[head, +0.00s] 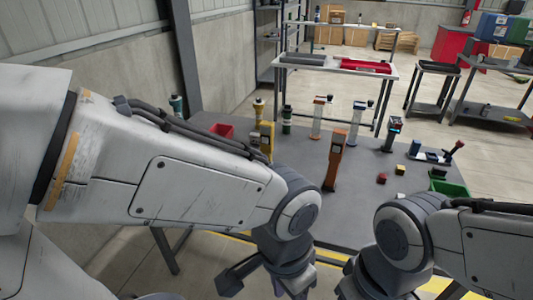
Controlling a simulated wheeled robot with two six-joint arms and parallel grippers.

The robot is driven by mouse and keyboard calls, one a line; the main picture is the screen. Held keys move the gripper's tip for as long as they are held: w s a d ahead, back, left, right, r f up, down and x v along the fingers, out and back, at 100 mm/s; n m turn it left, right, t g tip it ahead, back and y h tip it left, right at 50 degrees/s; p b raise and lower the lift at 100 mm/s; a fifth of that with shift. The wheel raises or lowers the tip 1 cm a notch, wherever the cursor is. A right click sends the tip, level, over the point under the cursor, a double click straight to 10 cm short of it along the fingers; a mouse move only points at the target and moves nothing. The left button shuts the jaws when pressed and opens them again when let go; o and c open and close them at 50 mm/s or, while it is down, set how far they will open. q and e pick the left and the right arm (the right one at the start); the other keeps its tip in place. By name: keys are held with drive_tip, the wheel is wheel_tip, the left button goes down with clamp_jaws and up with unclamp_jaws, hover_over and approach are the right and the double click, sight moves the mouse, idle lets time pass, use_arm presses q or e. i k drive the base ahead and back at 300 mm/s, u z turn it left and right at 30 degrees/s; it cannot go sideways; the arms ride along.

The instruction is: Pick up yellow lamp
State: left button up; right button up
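A yellow upright object (266,131), possibly the yellow lamp, stands on the grey table (300,185) beyond my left arm. The arm hides its lower part. A slimmer tan-yellow piece (258,111) stands just behind it, and I cannot tell for certain which is the lamp. My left gripper (262,284) hangs low at the table's front edge, well short of the yellow object, with its fingers spread and nothing seen between them. My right gripper (358,288) is at the bottom edge, partly cut off, and its opening is unclear.
An orange tool (335,160), white upright devices (319,118) and a dark green bottle (287,119) stand on the table. A red bin (222,130) is at left. The table's front middle is clear.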

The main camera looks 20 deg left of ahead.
sight(266, 128)
drive_tip(key=z, duration=0.05)
drive_tip(key=k, duration=0.5)
drive_tip(key=u, duration=0.95)
drive_tip(key=i, duration=1.4)
drive_tip(key=z, duration=0.4)
